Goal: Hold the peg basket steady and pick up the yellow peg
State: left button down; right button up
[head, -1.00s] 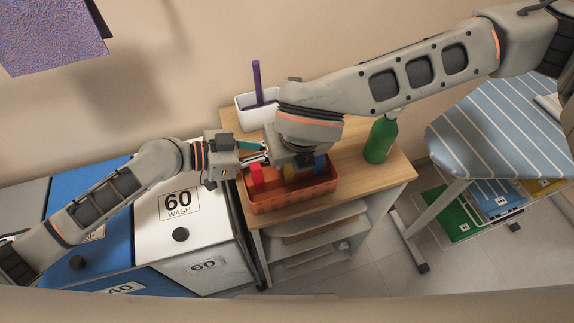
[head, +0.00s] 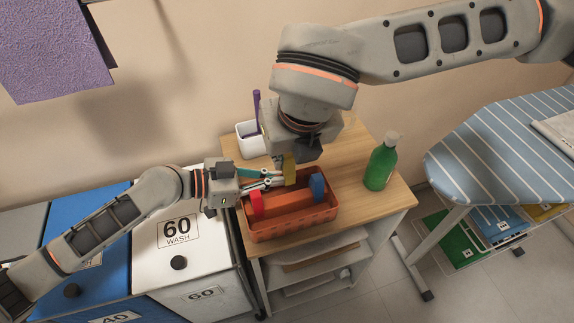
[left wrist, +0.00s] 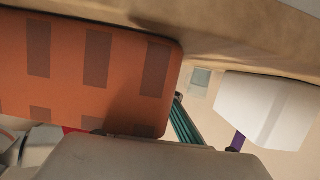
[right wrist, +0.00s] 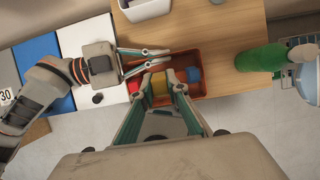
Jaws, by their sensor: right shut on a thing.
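The orange peg basket (head: 292,228) stands on the wooden top, with a red peg (head: 256,204) at its left end and a blue peg (head: 317,187) at its right. My right gripper (head: 290,160) is shut on the yellow peg (head: 289,172) and holds it above the basket, by the back rim. The yellow peg also shows between the fingers in the right wrist view (right wrist: 160,88). My left gripper (head: 280,178) is at the basket's back left, its fingertips close together by the back rim; their grip on the rim is unclear. The left wrist view shows the basket's wall (left wrist: 65,60) close up.
A white pot (head: 250,141) with a purple stick stands behind the basket. A green bottle (head: 380,166) stands to the right. White and blue wash bins (head: 178,235) lie left, and a striped ironing board (head: 495,150) right. The wooden top is bare between basket and bottle.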

pick_arm(q)
jog(key=c, duration=2.2)
grip_release()
jog(key=v, duration=1.2)
